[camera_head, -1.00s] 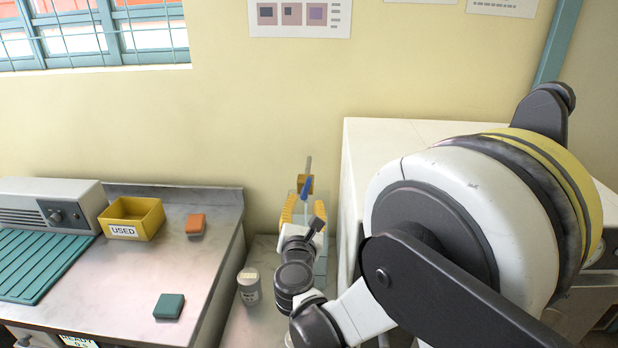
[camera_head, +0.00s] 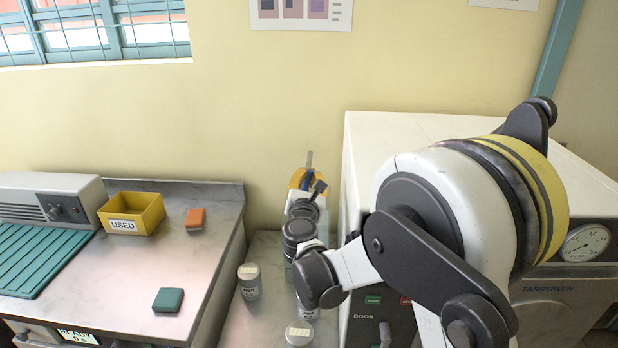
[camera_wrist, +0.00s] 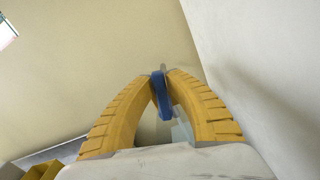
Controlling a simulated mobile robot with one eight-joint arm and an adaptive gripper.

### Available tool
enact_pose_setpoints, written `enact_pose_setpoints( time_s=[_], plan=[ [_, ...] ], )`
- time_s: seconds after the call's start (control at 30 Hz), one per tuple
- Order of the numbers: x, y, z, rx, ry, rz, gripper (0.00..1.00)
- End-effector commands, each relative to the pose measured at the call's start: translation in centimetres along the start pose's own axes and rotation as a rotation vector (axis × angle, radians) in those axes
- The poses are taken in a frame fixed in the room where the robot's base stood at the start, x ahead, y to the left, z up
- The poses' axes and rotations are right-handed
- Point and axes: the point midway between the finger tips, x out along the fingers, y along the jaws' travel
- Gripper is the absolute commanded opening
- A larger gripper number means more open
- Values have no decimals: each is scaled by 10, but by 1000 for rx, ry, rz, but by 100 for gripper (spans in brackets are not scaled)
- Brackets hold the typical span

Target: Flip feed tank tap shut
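The tap's blue lever (camera_wrist: 164,103) stands between the two yellow fingers of my gripper (camera_wrist: 161,76) in the wrist view. The fingertips close in on it from both sides and appear to pinch it. In the head view, the gripper (camera_head: 304,178) is at the back of the gap between counter and white cabinet, with a bit of blue lever between its fingers. A thin grey rod (camera_head: 309,158) rises just behind. My wrist hides most of the feed tank and tap body. A pale block (camera_wrist: 182,132) shows below the lever in the wrist view.
A white cabinet (camera_head: 392,140) stands close on the right. White-lidded jars (camera_head: 249,282) (camera_head: 299,334) stand in front. The left counter (camera_head: 215,215) holds a yellow USED bin (camera_head: 118,226), an orange block (camera_head: 195,219) and a teal block (camera_head: 168,300). The wall is close behind.

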Motion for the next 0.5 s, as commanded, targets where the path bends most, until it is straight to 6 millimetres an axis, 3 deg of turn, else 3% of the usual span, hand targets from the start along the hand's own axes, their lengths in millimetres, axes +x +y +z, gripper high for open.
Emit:
enact_pose_setpoints(
  time_s=[0.3,0.5],
  plan=[
    [0,1,0,-12,0,0,0],
    [0,9,-2,-187,0,1,0]
  ],
)
